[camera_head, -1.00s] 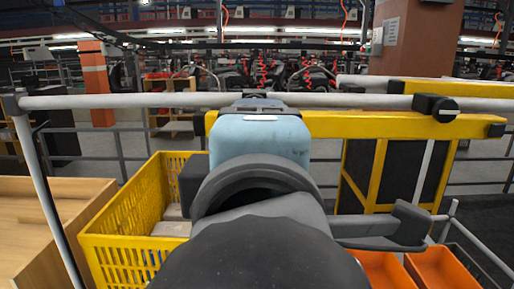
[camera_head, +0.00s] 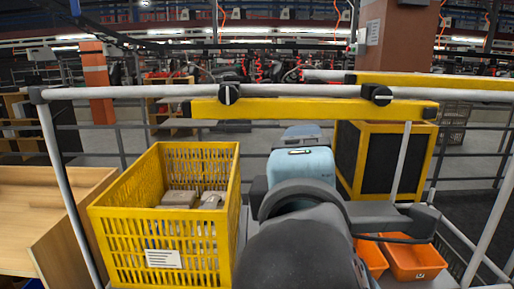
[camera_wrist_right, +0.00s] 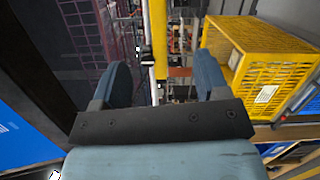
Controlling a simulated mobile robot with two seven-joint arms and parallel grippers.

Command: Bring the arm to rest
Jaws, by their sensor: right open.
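My right arm (camera_head: 300,165) reaches forward from the bottom centre of the head view, with a light-blue wrist section at its far end. It is to the right of the yellow crate, apart from it in the picture. Its gripper fingers are hidden in the head view. In the right wrist view my right gripper (camera_wrist_right: 163,80) is open, with two blue-grey fingers well apart and nothing held between them. My left gripper is in neither current view.
A yellow crate (camera_head: 108,228) holding grey packages stands left of the arm; it also shows in the wrist view (camera_wrist_right: 240,66). Orange bins (camera_head: 415,262) are at right. A white rail (camera_head: 300,90) and yellow beam (camera_head: 310,110) cross ahead. A wooden table (camera_head: 45,205) is at left.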

